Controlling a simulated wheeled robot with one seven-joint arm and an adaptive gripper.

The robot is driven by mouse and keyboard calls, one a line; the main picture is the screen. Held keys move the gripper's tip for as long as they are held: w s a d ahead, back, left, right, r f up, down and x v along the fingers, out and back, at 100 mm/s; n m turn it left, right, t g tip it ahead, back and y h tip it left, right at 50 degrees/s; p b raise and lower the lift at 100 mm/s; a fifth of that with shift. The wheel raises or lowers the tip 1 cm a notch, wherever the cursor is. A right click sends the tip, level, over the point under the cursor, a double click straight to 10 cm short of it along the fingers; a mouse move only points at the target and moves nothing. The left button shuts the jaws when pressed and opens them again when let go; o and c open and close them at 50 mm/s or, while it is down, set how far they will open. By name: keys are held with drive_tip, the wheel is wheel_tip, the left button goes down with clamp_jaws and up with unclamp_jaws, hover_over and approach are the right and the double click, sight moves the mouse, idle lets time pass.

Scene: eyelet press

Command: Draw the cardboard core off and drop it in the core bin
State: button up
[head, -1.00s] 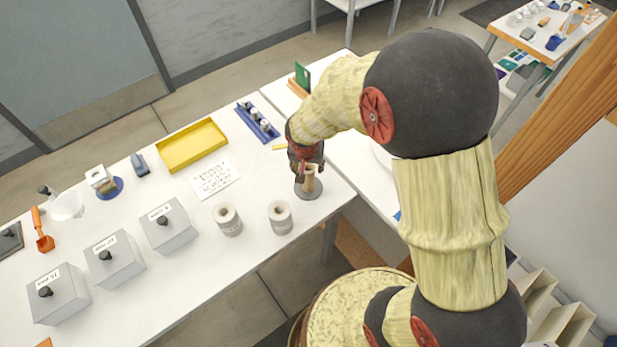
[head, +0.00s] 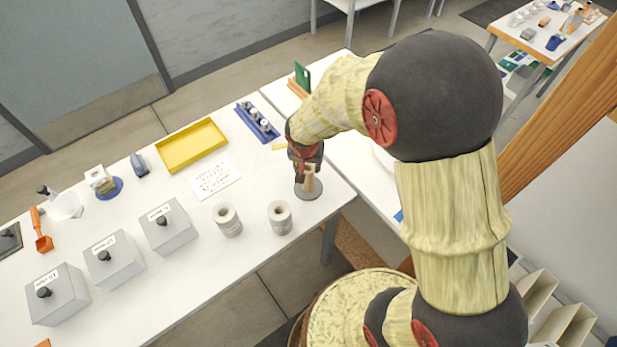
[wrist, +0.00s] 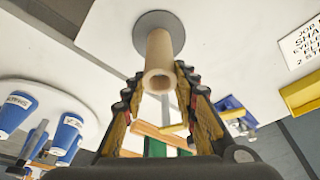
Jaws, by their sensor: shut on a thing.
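The tan cardboard core (head: 310,180) stands upright on a round grey base (head: 307,193) near the right end of the long white table. In the wrist view the core (wrist: 160,62) shows its open end towards me, with the grey base (wrist: 152,20) behind it. My gripper (head: 306,168) is over the core from above, and in the wrist view its two fingers (wrist: 160,90) flank the core's near end, shut on it. I cannot pick out which container is the core bin.
A yellow tray (head: 191,146), a printed sheet (head: 215,180) and a blue rack (head: 257,122) lie further back. Pale open bins (head: 535,293) are at the lower right. Blue cups (wrist: 68,135) show in the wrist view.

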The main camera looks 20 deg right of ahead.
drive_tip(key=shift+c, duration=1.3)
drive_tip(key=shift+r+p, duration=0.3)
drive_tip(key=shift+r, duration=0.45)
wheel_tip(320, 180, up, 13)
drive_tip(key=p, duration=0.7)
drive_tip(key=shift+f, duration=0.15)
idle(1.5)
idle(0.4)
